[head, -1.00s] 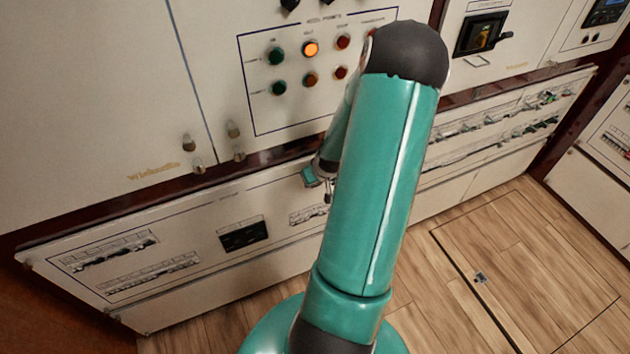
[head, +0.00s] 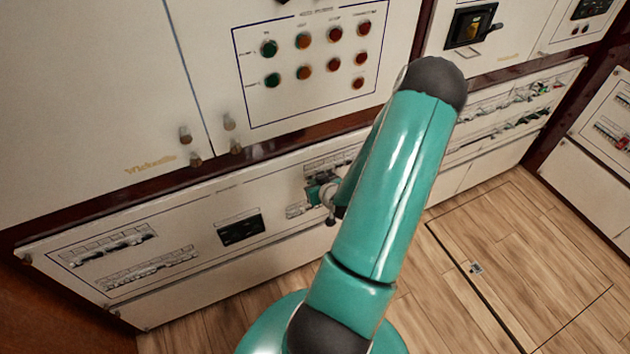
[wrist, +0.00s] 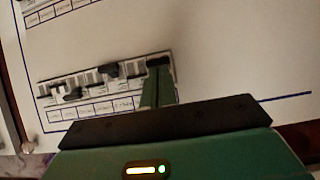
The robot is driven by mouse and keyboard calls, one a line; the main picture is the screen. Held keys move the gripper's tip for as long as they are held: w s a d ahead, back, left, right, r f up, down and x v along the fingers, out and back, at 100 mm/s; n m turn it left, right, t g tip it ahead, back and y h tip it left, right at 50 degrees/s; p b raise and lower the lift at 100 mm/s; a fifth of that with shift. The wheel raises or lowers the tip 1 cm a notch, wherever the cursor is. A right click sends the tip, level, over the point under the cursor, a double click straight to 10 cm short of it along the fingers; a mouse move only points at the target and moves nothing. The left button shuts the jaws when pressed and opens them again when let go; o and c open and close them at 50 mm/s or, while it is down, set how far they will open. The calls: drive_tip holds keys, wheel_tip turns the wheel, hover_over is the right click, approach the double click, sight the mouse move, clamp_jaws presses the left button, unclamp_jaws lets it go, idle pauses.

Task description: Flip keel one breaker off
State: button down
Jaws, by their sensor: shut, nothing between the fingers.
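A row of breakers (wrist: 75,88) with dark levers and a label strip shows in the wrist view. The lettering is too blurred to tell which one is keel one. My gripper (wrist: 158,82) is shut and empty, its green fingers with dark tips at the right end of this row. I cannot tell whether the tips touch a lever. In the head view my gripper (head: 311,194) is at the low panel, in front of the middle breaker rows (head: 330,164). My arm hides part of those rows.
A second label strip (wrist: 45,14) is at the wrist view's top left. Other breaker rows (head: 110,245) and a dark display (head: 240,229) lie left on the low panel. A lamp panel (head: 305,90) is above. Wooden floor (head: 530,250) is clear at right.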

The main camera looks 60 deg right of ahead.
idle(0.3)
drive_tip(key=shift+w+d+r, duration=0.25)
drive_tip(key=shift+w+d, duration=0.1)
drive_tip(key=shift+w, duration=0.3)
drive_tip(key=shift+s+a, duration=0.1)
drive_tip(key=shift+s, duration=0.05)
